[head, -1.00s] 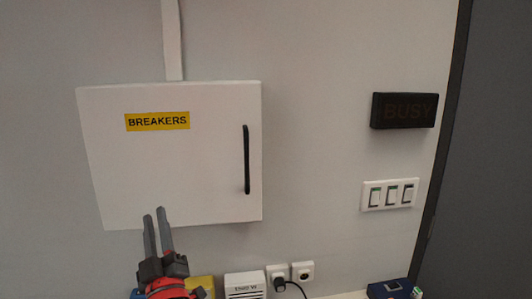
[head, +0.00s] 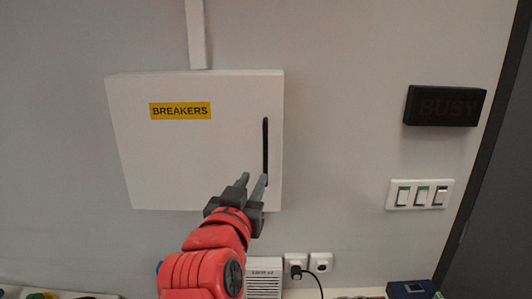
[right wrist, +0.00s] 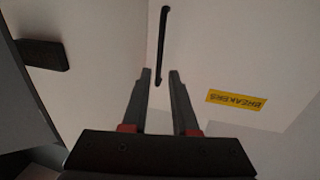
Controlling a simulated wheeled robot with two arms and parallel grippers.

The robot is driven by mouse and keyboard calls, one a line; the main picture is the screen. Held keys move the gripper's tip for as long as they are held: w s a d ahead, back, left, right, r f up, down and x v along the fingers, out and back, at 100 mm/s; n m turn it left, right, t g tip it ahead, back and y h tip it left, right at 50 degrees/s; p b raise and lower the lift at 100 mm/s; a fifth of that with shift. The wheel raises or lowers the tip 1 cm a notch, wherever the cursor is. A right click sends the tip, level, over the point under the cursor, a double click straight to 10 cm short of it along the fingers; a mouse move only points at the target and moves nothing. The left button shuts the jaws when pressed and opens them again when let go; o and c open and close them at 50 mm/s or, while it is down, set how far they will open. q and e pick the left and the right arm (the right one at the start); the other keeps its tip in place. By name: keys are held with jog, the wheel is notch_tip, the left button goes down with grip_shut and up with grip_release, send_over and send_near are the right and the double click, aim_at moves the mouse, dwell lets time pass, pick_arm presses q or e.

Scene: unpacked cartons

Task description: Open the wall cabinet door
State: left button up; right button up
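The white wall cabinet (head: 190,155) with a yellow BREAKERS label (head: 180,111) hangs on the wall, its door closed. A black vertical bar handle (head: 265,145) is on the door's right side; it also shows in the right wrist view (right wrist: 161,45). My right gripper (head: 255,180) is in front of the door's lower right, near the handle's lower end. In the right wrist view the fingers (right wrist: 160,75) are apart, with the handle's lower end showing between or just beyond their tips. Whether they touch it cannot be told. My left gripper is not in view.
A black BUSY sign (head: 444,106) and a white switch panel (head: 419,194) are on the wall at right. Sockets (head: 308,263), a white vented box (head: 264,278) and a blue box (head: 411,289) are below. A dark door (head: 500,215) stands at far right.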

aim_at(265, 158)
jog(key=w+p, duration=0.1)
jog(key=w, duration=0.2)
jog(key=w+d+p, duration=0.1)
jog(key=w, duration=0.3)
jog(key=w+d+p, duration=0.1)
jog(key=w, duration=0.3)
jog(key=shift+d+p, duration=0.15)
jog(key=shift+p, duration=0.15)
jog(key=shift+w, duration=0.4)
grip_shut()
dwell(0.4)
